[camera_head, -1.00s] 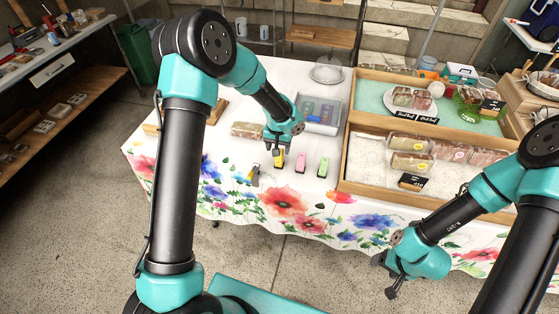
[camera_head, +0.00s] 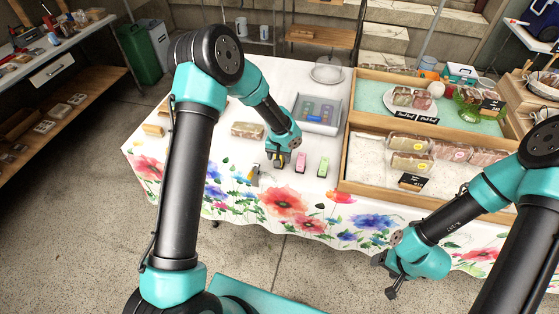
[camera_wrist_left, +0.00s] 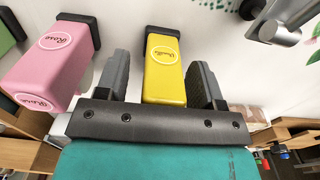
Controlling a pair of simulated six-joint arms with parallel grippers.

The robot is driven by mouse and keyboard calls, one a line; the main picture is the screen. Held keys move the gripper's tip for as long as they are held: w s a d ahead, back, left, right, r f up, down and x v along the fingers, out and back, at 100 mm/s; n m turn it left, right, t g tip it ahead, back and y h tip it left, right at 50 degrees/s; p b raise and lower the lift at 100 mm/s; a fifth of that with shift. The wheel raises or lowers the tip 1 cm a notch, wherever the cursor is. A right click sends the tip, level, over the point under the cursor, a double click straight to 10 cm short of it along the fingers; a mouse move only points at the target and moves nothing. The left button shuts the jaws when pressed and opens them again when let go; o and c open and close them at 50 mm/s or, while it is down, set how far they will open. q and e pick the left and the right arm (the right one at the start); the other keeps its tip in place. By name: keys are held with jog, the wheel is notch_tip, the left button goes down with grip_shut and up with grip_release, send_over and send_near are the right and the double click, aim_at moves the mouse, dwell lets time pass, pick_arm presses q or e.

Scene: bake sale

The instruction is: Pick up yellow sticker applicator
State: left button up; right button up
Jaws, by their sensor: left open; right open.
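The yellow sticker applicator (camera_wrist_left: 164,75) stands between the two open fingers of my left gripper (camera_wrist_left: 160,82) in the left wrist view, with a gap on each side. In the head view my left gripper (camera_head: 278,160) is low over the table and mostly hides the yellow applicator. The pink applicator (camera_head: 300,162) stands just right of it; in the left wrist view it is beside the left finger. The green applicator (camera_head: 323,167) stands further right. My right gripper (camera_head: 391,286) is open and empty in front of the table.
Behind are a grey tray (camera_head: 335,126) and a wrapped loaf (camera_head: 247,130). A wooden display crate (camera_head: 343,165) with baked goods bounds the right. The flowered tablecloth (camera_head: 225,160) is clear at the left.

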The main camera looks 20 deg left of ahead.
pick_arm(q)
jog(key=c, duration=1.1)
jog(key=shift+o, duration=0.2)
jog(key=shift+r, duration=0.1)
jog(key=shift+r, duration=1.5)
jog(key=shift+s+d+r, duration=0.1)
jog(key=shift+s+r, duration=0.1)
jog(key=shift+s, duration=0.05)
jog(key=s+d, duration=0.2)
jog(key=s, duration=0.5)
jog(key=s+d+r, duration=0.1)
jog(key=s+d, duration=0.2)
jog(key=s, duration=0.4)
jog(key=shift+s+r, duration=0.2)
jog(key=shift+s, duration=0.1)
jog(key=shift+d, duration=0.1)
